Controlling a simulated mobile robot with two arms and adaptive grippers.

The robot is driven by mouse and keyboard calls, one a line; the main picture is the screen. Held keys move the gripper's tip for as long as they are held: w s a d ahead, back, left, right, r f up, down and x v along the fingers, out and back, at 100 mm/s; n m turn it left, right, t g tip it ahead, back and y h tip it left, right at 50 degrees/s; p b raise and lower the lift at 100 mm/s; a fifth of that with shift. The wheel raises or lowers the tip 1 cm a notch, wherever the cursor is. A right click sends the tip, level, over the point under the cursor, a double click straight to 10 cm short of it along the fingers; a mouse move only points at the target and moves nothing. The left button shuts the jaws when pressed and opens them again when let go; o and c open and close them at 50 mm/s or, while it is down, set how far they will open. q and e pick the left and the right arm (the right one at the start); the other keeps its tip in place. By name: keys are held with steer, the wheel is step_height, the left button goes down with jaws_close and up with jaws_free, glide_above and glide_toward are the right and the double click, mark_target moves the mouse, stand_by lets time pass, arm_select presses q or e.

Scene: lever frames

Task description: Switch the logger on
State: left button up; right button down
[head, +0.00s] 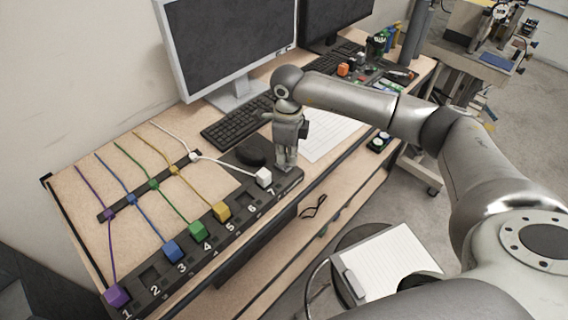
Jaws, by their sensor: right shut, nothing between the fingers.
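A dark numbered strip (213,256) runs along the table's front edge, with positions marked 1 to 7. Coloured blocks with cords sit on it: purple (117,296) at 1, blue (172,251) at 3, green (197,229) at 4, yellow (221,211) at 5 and white (263,177) at 7. Positions 2 and 6 show no block. Nothing visible is labelled as the logger; I cannot tell which thing it is. My right gripper (287,168) points down at the strip's right end, shut and empty, just right of the white block; I cannot tell whether they touch. My left gripper is out of view.
A dark bar (130,198) with small coloured beads guides the cords behind the strip. A monitor (230,45), a keyboard (238,121) and white paper (330,138) lie beyond. A dark round object (252,151) is close left of my gripper. A clipboard (390,265) is below right.

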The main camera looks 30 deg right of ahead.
mark_target(287, 167)
steer(key=shift+s+f+b, duration=0.1)
steer(key=shift+f+b, duration=1)
steer(key=shift+f, duration=0.15)
stand_by(0.7)
steer(key=shift+r+p, duration=0.5)
steer(key=shift+r, duration=0.3)
steer(key=shift+r+p, duration=1.35)
steer(key=shift+r, duration=1.4)
